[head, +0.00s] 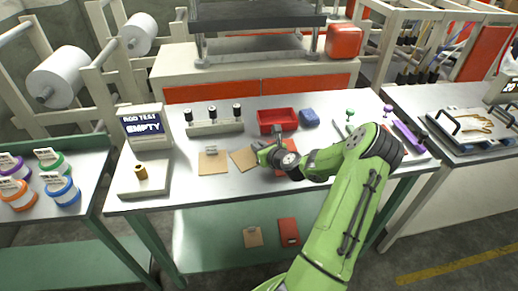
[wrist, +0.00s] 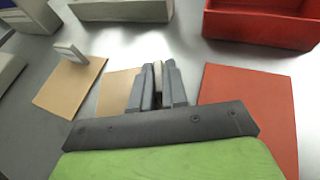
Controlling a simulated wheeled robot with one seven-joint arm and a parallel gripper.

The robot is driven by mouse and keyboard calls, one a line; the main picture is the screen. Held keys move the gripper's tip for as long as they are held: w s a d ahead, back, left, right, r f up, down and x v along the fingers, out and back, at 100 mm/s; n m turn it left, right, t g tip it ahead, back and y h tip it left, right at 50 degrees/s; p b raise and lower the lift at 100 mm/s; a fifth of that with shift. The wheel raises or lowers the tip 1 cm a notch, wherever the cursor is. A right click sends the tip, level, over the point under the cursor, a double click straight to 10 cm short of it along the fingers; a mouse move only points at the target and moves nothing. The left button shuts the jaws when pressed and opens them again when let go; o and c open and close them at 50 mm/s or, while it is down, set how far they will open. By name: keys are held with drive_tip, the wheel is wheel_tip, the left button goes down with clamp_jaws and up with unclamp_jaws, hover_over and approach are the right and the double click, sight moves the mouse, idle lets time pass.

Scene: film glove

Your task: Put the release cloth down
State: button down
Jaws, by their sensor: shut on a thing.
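A tan release cloth (head: 243,158) is at the middle of the steel table, partly hidden by my gripper (head: 264,150). In the wrist view this cloth (wrist: 115,92) runs behind my fingers, low over or touching the table; I cannot tell which. My gripper (wrist: 157,85) is shut on a thin pale tab between its fingers, which appears to belong to this cloth. A second tan cloth (head: 212,163) with a grey tab lies flat to the left, also in the wrist view (wrist: 68,86). A red sheet (wrist: 250,105) lies just right of my fingers.
A rack with black-topped posts (head: 213,122) is at the back left. The table's front strip is bare.

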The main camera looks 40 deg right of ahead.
drive_tip(key=shift+a+f, duration=0.1)
drive_tip(key=c, duration=1.1)
unclamp_jaws()
drive_tip(key=shift+c, duration=0.2)
